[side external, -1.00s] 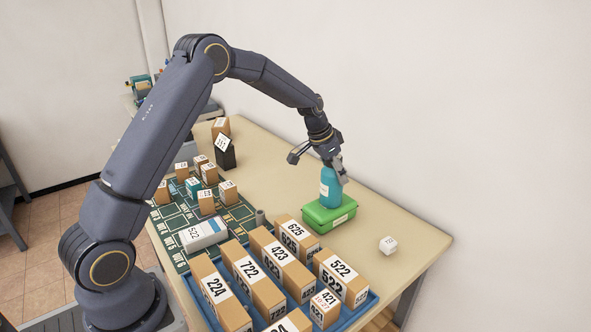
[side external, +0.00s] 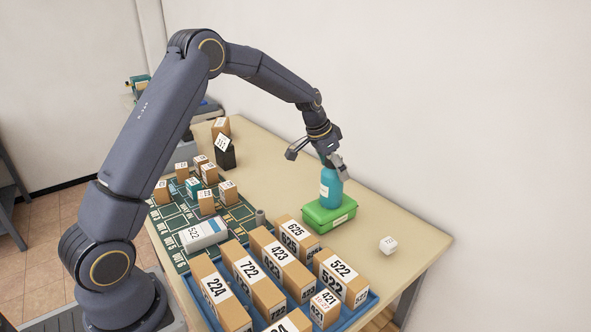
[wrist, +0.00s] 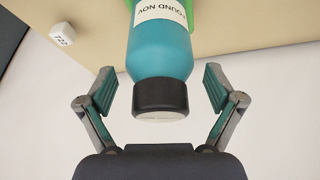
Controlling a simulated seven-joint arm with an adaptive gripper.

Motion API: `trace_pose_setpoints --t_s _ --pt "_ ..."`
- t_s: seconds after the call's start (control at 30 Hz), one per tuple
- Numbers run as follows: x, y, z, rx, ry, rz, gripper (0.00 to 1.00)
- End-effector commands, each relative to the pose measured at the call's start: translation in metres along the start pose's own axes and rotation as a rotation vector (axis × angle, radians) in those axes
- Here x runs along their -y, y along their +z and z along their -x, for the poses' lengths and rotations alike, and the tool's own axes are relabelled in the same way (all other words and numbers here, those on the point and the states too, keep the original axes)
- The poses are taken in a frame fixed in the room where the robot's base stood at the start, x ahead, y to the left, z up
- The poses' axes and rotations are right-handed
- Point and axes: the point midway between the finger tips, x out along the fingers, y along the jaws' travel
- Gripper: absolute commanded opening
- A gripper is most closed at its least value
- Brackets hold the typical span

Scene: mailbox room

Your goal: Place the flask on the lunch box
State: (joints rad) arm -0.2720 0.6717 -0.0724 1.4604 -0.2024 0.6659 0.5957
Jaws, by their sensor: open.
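The teal flask (side external: 331,187) with a white label stands upright on the green lunch box (side external: 322,219) in the side view. In the wrist view the flask (wrist: 160,50) shows its dark cap towards me, with a strip of the green lunch box (wrist: 203,12) behind it. My gripper (side external: 318,157) is at the flask's top. In the wrist view the fingers of my gripper (wrist: 160,92) are spread wide on either side of the cap, with gaps on both sides and no contact.
A blue tray (side external: 366,304) of numbered brown boxes is in front of the lunch box. A small white cube (side external: 388,245) lies to its right. A green sorting mat (side external: 240,213) with several small boxes is to the left. The wall is close behind.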

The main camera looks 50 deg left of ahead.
Motion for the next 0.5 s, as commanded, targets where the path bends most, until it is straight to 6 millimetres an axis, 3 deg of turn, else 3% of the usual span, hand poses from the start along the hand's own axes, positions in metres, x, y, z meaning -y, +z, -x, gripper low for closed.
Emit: trace_pose_setpoints --t_s 0.3,0.5 --pt "0.000 -0.001 0.073 -0.004 -0.002 0.000 0.92" --pt "0.000 0.000 0.100 -0.002 0.000 0.000 0.92"
